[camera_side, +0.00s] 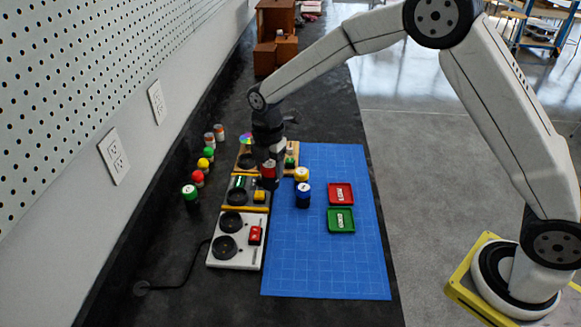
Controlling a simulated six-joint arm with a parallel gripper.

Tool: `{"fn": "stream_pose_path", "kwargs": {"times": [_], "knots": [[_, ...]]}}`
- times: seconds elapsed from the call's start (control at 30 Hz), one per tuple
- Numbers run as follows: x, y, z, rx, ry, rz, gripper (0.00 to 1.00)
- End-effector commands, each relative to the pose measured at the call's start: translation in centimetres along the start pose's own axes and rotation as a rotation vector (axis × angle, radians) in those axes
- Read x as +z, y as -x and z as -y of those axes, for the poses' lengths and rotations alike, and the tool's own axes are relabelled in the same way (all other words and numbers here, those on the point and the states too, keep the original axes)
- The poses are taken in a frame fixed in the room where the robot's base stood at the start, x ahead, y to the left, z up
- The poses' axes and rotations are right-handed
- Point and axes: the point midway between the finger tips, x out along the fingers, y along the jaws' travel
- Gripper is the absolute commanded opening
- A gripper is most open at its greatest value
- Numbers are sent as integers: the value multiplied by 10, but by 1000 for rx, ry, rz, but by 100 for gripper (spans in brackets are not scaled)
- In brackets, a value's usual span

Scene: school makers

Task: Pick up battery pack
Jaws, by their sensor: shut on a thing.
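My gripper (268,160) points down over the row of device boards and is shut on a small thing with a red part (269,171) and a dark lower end. This may be the battery pack, but it is small and partly covered by the jaws, so I cannot tell for certain. It is at the right side of the middle board, and I cannot tell whether it touches the board.
A white board (217,258), a middle board (239,188) and a wooden-edged board lie in a row. A blue mat (325,265) holds a blue cylinder (303,198), a yellow-topped cylinder (301,174), a red tray (341,204) and a green tray (341,231). Several small pieces stand left.

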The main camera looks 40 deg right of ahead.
Motion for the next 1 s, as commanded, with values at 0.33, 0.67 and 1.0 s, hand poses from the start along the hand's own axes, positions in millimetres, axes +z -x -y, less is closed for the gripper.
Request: {"fn": "stream_pose_path", "kwargs": {"times": [0.33, 0.67, 1.0], "knots": [[-1, 2, 4, 0, 0, 0, 0], [0, 2, 4, 1, 0, 0, 0], [17, 1, 17, 0, 0, 0, 0]]}}
